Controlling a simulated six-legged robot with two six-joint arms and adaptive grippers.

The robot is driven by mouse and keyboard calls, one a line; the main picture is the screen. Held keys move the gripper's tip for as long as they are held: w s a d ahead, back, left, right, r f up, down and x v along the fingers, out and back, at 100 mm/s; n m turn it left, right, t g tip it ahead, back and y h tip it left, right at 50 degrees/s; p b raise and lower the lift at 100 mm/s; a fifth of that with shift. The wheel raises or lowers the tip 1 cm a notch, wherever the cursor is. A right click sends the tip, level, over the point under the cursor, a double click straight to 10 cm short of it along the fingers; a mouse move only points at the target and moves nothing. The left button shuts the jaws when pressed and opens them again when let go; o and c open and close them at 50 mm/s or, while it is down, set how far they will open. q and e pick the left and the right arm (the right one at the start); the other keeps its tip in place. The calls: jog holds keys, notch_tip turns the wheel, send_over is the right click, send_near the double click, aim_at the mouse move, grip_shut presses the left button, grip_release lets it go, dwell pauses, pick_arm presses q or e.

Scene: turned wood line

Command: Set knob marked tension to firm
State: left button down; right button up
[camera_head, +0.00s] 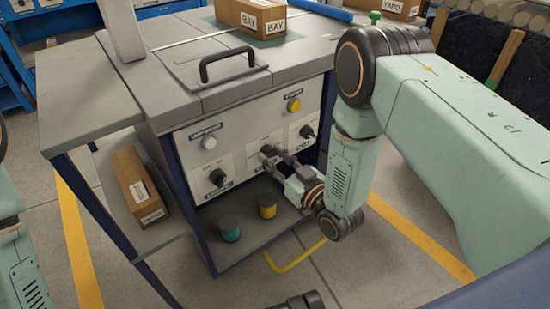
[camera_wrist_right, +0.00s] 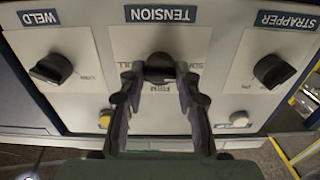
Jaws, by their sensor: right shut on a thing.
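The tension knob (camera_wrist_right: 160,68) is a dark knob on a pale plate, under the blue TENSION label (camera_wrist_right: 160,14) in the right wrist view. That view is turned over compared with the head view. My right gripper (camera_wrist_right: 160,88) is shut on the knob, one finger on each side. In the head view my right gripper (camera_head: 282,163) reaches the middle knob (camera_head: 268,151) on the cabinet front. Small print around the knob is partly covered by the fingers, and I cannot tell where its pointer stands.
The WELD knob (camera_wrist_right: 52,68) and STRAPPER knob (camera_wrist_right: 271,70) flank it. A yellow button (camera_head: 294,105) and a white button (camera_head: 210,142) sit above. Teal (camera_head: 229,229) and yellow (camera_head: 267,205) cylinders stand on the shelf below. A labelled box (camera_head: 137,185) lies at left.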

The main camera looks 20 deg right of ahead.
jog(key=m+p, duration=0.2)
jog(key=m, duration=0.1)
jog(key=shift+m, duration=0.4)
jog(key=m+p, duration=0.1)
jog(key=m, duration=0.3)
jog(key=m+p, duration=0.1)
jog(key=m, duration=0.4)
jog(key=shift+p, duration=0.3)
jog(key=m, duration=0.4)
jog(key=shift+m+p, duration=0.3)
jog(key=shift+p, duration=0.1)
jog(key=o, duration=1.2)
jog(key=shift+c, duration=0.2)
